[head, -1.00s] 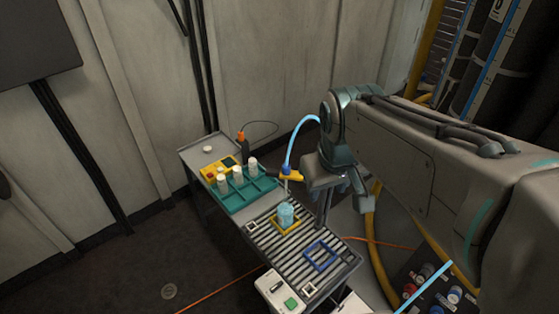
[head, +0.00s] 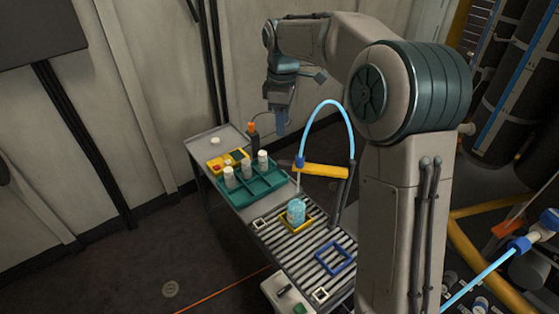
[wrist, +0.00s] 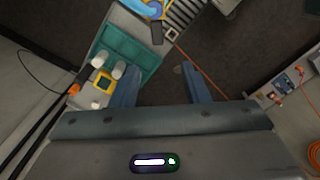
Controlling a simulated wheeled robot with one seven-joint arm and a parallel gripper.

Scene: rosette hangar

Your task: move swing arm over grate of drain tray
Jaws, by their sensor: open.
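The yellow swing arm (head: 325,171) reaches left from a dark post beside the table. My gripper (head: 281,122) is open and empty, pointing down above the table's back end, apart from the swing arm. In the wrist view, my gripper (wrist: 160,88) shows spread fingers; the hose (wrist: 141,7) and grate (wrist: 184,12) are at the top edge.
A green rack (head: 262,187) with white bottles and a yellow box (head: 226,163) stand behind the grate. A blue square frame (head: 334,258) is on the grate's front part. My arm hides part of the table's right side. The wall stands close behind the table.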

